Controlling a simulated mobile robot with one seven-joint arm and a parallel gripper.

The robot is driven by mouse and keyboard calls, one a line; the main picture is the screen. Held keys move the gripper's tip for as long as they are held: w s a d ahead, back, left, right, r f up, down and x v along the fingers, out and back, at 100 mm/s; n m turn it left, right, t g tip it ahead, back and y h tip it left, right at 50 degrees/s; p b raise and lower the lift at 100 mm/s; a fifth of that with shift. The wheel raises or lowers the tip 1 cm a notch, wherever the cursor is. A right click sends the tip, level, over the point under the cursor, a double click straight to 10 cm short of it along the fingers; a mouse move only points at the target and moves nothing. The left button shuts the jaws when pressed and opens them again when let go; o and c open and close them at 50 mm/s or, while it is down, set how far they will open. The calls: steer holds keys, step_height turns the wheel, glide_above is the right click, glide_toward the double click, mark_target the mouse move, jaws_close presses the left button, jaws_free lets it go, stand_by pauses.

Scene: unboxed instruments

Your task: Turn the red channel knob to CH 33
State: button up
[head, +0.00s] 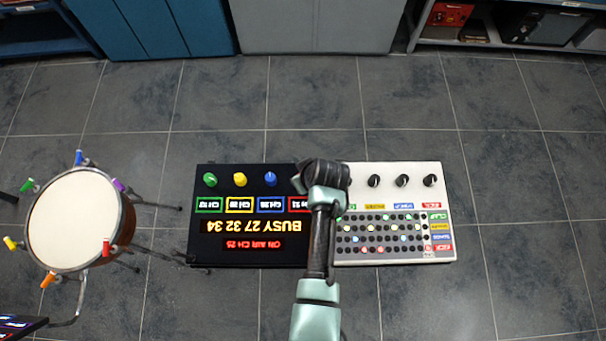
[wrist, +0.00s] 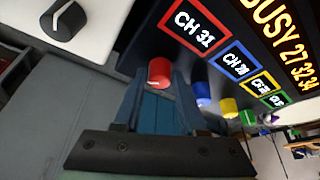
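The red channel knob (wrist: 159,72) sits between my gripper's fingertips in the wrist view. One finger is on each side of it. I cannot tell whether they press on the knob or stand slightly apart. The red-framed display (wrist: 192,27) by the knob reads CH 31. In the head view my gripper (head: 322,174) is over the black panel's right edge and hides the red knob. The red-framed display (head: 299,204) is partly covered there. The black panel (head: 222,250) lies on the floor.
The blue knob (head: 270,179), yellow knob (head: 240,179) and green knob (head: 210,180) line the same panel edge. The BUSY display (head: 253,226) reads 27 32 34. A white panel (head: 360,178) with black knobs adjoins on the right. A drum (head: 75,220) stands at the left.

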jaws_close()
steer(key=shift+m, duration=0.3)
steer(key=m, duration=0.1)
steer(key=m+h+p, duration=0.1)
steer(key=m, duration=0.1)
steer(key=shift+a+m+t+h, duration=0.15)
steer(key=shift+m+t+h, duration=0.15)
steer(key=m+h, duration=0.1)
steer(key=m, duration=0.4)
steer(key=shift+a+h, duration=0.1)
steer(key=shift+h, duration=0.3)
steer(key=shift+o, duration=2.3)
jaws_free()
